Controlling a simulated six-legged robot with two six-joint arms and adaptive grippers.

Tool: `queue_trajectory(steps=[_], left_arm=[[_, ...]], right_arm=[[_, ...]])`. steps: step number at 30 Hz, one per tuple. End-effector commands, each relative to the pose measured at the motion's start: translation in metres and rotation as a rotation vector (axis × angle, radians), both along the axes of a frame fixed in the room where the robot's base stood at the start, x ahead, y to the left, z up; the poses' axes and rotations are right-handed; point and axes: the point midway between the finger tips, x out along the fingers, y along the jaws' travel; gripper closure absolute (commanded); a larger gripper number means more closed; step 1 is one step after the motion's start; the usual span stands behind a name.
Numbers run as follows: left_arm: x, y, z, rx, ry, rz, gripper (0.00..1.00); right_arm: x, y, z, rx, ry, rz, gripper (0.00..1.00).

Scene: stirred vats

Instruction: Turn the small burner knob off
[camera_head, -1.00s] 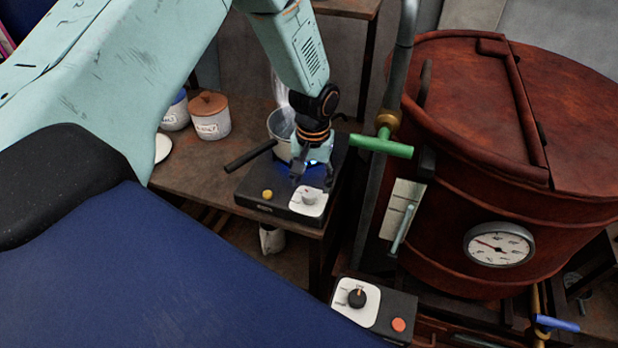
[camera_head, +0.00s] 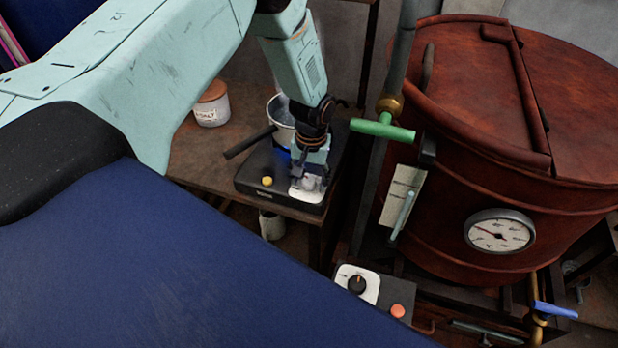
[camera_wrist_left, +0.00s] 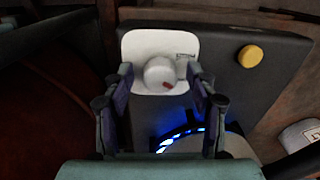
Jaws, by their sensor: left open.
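The small burner (camera_head: 255,185) is a dark box on a wooden table, with blue light under a grey pot (camera_head: 281,112). Its pale knob (camera_wrist_left: 160,75) with a red mark sits on a white plate (camera_wrist_left: 142,44) in the left wrist view. My left gripper (camera_head: 310,184) points down at the knob in the head view and partly hides it. In the left wrist view the fingers of my left gripper (camera_wrist_left: 158,85) are open, one on each side of the knob. I cannot tell whether they touch it. My right gripper is not in view.
A yellow button (camera_head: 267,181) is on the burner. The pot's black handle (camera_head: 249,142) sticks out left. A lidded jar (camera_head: 212,106) stands on the table. A large red-brown vat (camera_head: 470,150) with a green-handled pipe (camera_head: 382,130) is at right. Another control box (camera_head: 370,292) is lower down.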

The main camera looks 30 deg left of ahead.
Motion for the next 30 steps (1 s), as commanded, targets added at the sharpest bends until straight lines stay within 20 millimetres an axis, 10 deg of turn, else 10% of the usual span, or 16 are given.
queue_trajectory(steps=[21,30], left_arm=[[-0.0001,0.0,0.0005,0.0,0.0,0.0,0.97],[-0.0002,0.0,0.0007,0.0,0.0,-0.043,0.97]], right_arm=[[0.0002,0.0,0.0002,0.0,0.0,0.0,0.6],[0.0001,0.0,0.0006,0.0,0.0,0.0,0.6]])
